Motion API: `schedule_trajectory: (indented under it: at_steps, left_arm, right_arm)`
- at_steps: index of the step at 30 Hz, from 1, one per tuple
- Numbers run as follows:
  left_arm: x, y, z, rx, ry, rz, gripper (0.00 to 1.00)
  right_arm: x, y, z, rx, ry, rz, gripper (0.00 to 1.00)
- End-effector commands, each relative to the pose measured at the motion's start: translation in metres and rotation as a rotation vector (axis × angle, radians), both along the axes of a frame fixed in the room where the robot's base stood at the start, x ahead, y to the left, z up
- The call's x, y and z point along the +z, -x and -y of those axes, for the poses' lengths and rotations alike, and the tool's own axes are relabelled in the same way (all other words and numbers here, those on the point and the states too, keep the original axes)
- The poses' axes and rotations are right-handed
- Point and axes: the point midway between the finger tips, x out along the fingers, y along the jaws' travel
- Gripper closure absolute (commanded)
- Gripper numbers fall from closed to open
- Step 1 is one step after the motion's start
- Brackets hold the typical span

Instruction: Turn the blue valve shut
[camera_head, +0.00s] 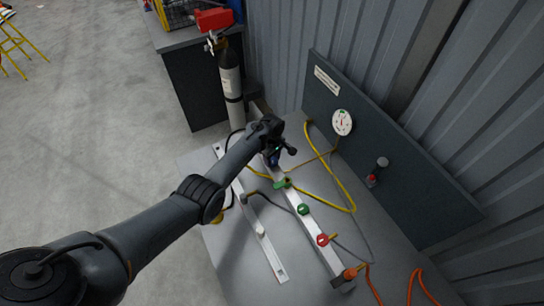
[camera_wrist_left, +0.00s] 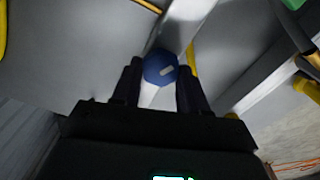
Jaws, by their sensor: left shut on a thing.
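The blue valve (camera_wrist_left: 160,68) shows in the left wrist view as a round blue knob with a short pale mark, on a light metal rail. My left gripper (camera_wrist_left: 156,84) has one dark finger on each side of it and is shut on it. In the head view my left gripper (camera_head: 274,158) is over the far end of the rail (camera_head: 318,222), and only a sliver of blue shows under it. My right gripper is not in view.
Yellow, grey and orange hoses cross the table. A gauge panel (camera_head: 400,190) stands behind, and an extinguisher (camera_head: 231,80) stands at the far end.

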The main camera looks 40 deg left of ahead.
Motion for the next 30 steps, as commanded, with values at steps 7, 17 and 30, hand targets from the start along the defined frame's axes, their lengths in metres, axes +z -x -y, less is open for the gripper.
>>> schedule_trajectory:
  at_steps: [7,17,30]
  left_arm:
    - [0.002,-0.001,0.000,-0.235,0.000,-0.002,0.87]
    - [0.001,-0.001,0.001,-0.551,0.001,-0.001,0.87]
    - [0.000,-0.002,0.001,-0.917,0.001,-0.002,0.87]
  right_arm:
    - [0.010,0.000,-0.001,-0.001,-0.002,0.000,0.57]
    - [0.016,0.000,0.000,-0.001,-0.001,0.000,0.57]
    - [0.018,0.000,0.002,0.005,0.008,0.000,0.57]
